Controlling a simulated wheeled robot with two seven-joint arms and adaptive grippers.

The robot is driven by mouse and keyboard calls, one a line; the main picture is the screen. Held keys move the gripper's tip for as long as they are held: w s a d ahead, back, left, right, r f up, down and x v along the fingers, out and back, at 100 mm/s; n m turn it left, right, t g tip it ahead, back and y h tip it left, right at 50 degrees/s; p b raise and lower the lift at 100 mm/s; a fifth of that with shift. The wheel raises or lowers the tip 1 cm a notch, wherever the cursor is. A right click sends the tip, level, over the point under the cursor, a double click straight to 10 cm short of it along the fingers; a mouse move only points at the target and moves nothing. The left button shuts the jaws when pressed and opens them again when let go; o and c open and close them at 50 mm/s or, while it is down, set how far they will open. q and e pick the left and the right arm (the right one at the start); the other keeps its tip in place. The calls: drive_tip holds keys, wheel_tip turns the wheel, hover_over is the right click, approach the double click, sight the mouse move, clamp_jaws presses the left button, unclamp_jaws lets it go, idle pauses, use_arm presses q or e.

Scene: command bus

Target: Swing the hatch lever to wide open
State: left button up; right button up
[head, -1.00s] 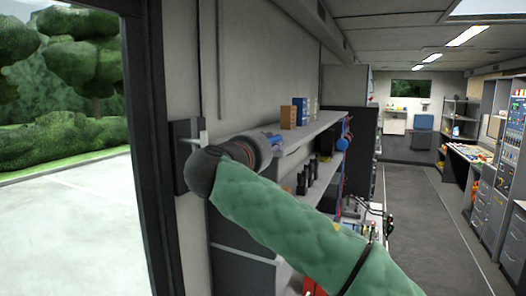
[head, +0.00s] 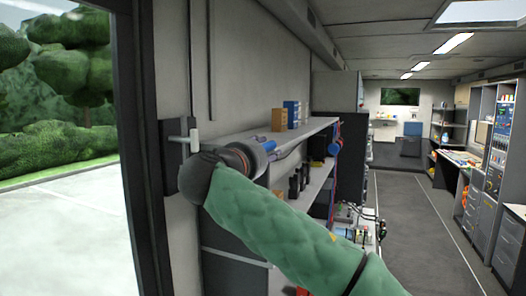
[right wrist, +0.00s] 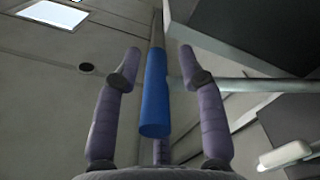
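A blue cylindrical grip (right wrist: 156,95) on a thin rod stands between the spread fingers of my right gripper (right wrist: 157,68) in the right wrist view. Gaps show on both sides, so the open fingers are not closed on it. It looks like the hatch lever's grip, but I cannot be sure. In the head view a small blue part (head: 266,146) shows just beyond my right wrist, and the fingers (head: 279,139) are small and partly hidden there. My left gripper is not in view.
A shelf unit (head: 325,126) with boxes (head: 291,113) stands beyond my right arm, close to the gripper. A dark door frame (head: 140,150) and a window lie left. The aisle floor (head: 410,240) is clear. A grey bar (right wrist: 245,86) passes behind the right finger.

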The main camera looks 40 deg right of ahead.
idle(0.3)
drive_tip(key=v, duration=1.2)
drive_tip(key=shift+s, duration=0.1)
idle(0.4)
